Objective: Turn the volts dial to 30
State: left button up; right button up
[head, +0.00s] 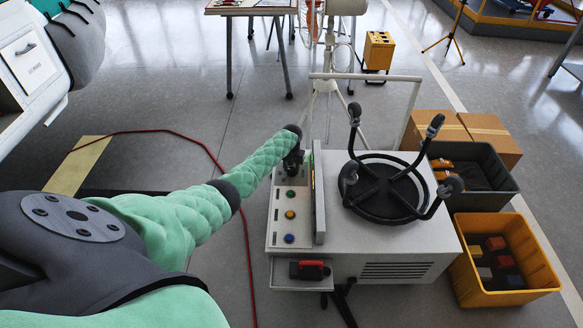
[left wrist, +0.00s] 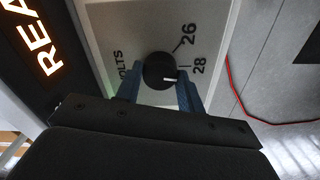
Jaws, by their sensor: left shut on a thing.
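The volts dial is a round black knob (left wrist: 158,68) on a pale panel (left wrist: 118,25), printed VOLTS, 26 and 28, in the left wrist view. Its white pointer mark lies to the right and slightly below the 28 tick. No 30 is visible; the right finger covers part of the scale there. My left gripper (left wrist: 160,92) has its blue fingers shut on the knob, one on each side. In the head view my left gripper (head: 292,162) reaches the far end of the white cart's (head: 400,250) control strip, hiding the dial. My right gripper is not in view.
An upright display panel (head: 319,195) stands right beside the gripper. Green, amber and blue buttons (head: 289,239) lie on the near strip. A black ring stand (head: 385,188) sits on the cart. Crates (head: 510,297) stand to the right. A red cable (head: 247,255) crosses the floor.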

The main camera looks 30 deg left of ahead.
pick_arm(q)
jog(key=m, duration=0.6)
jog(key=shift+m, duration=0.9)
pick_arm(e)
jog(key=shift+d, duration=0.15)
pick_arm(q)
jog(key=o, duration=1)
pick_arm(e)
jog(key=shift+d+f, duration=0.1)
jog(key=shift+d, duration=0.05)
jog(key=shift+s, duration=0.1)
